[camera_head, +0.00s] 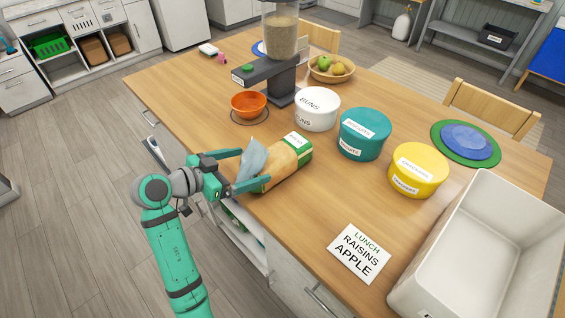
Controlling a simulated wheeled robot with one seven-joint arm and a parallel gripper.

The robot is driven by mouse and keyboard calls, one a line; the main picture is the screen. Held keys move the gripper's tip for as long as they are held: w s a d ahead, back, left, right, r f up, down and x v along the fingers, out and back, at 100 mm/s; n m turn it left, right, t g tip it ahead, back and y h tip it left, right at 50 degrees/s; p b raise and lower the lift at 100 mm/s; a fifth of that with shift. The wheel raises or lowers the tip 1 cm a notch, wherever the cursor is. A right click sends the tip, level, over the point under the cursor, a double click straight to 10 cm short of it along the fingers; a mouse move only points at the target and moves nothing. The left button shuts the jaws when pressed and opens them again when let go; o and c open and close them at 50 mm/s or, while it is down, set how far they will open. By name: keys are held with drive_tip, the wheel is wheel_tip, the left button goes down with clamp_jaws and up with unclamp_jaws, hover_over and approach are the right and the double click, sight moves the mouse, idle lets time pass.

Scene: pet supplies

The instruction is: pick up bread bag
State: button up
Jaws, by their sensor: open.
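The bread bag (288,161) lies on its side on the wooden table near the front left edge. It is a tan loaf in a green and white wrapper, with a pale blue gathered end (252,160) pointing left. My gripper (242,170) is open at that left end. One finger is on the far side of the blue end and the other on the near side. Whether the fingers touch the bag cannot be told.
An orange bowl (249,104) and a dispenser (270,75) stand behind the bag. White (317,109), teal (364,134) and yellow (418,170) tubs stand to its right. A lunch card (359,254) and a white bin (480,245) are at the front right. Bare table lies between bag and card.

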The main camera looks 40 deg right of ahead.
sight(272, 156)
drive_tip(key=x, duration=0.9)
drive_tip(key=shift+w+d, duration=0.1)
drive_tip(key=shift+d, duration=0.15)
drive_tip(key=c, duration=1.6)
drive_tip(key=shift+o, duration=0.2)
drive_tip(key=shift+r, duration=0.15)
